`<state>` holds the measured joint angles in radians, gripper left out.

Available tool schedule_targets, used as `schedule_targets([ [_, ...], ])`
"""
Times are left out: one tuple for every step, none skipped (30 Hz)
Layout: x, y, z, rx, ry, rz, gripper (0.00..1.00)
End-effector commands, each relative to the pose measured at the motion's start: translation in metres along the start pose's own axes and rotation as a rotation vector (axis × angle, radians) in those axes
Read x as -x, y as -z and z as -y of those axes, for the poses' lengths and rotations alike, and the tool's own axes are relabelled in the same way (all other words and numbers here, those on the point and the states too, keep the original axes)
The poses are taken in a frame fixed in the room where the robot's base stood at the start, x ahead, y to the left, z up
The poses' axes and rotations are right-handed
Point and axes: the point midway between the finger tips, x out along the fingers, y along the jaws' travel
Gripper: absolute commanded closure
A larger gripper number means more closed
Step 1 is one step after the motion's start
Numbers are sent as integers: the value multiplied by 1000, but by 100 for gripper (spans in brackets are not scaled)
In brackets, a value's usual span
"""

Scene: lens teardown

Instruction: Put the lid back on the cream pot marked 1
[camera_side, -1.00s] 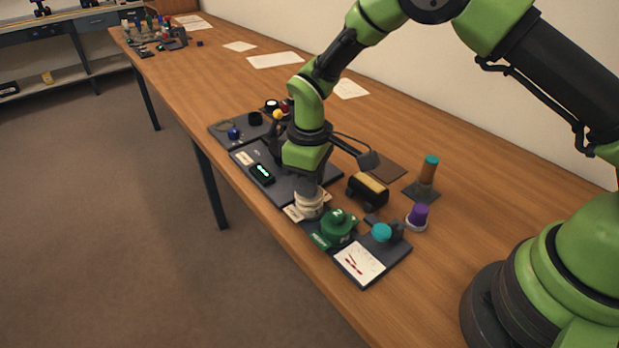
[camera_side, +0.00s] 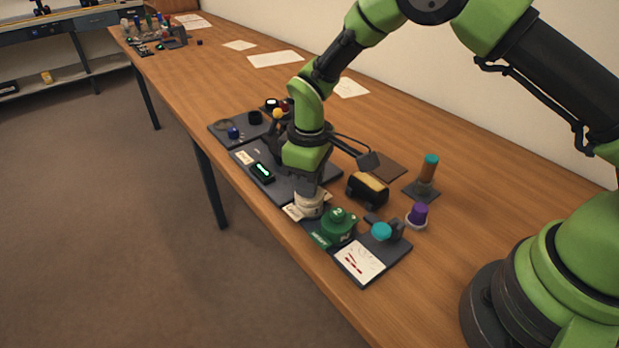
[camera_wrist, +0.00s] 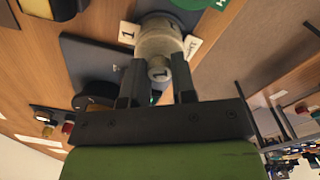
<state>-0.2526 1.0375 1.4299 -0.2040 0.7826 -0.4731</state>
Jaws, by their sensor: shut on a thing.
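The cream pot (camera_side: 307,211) stands on the dark mat beside the green pot marked 2 (camera_side: 338,224). It also shows in the wrist view as a cream cylinder (camera_wrist: 160,38) with a card marked 1 (camera_wrist: 128,33) beside it. My gripper (camera_side: 309,190) is directly above the cream pot, pointing down. In the wrist view, my gripper (camera_wrist: 158,75) is shut on the knob of the cream lid (camera_wrist: 159,69), which bears a 1. The lid is at the top of the pot; whether it is fully seated I cannot tell.
A white sheet with red marks (camera_side: 360,261) and a teal-topped part (camera_side: 381,232) are at the front of the mat.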

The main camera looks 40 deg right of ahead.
Motion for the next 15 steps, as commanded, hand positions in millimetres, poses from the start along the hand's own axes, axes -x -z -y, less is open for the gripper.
schedule_targets([
  [0,0,0,0,0,0,98],
  [0,0,0,0,0,0,98],
  [0,0,0,0,0,0,98],
  [0,0,0,0,0,0,98],
  [0,0,0,0,0,0,98],
  [0,0,0,0,0,0,98],
  [0,0,0,0,0,0,98],
  [0,0,0,0,0,0,98],
  [0,0,0,0,0,0,98],
  [0,0,0,0,0,0,98],
  [0,0,0,0,0,0,98],
  [0,0,0,0,0,0,98],
  [0,0,0,0,0,0,68],
  [0,0,0,0,0,0,62],
  [0,0,0,0,0,0,52],
])
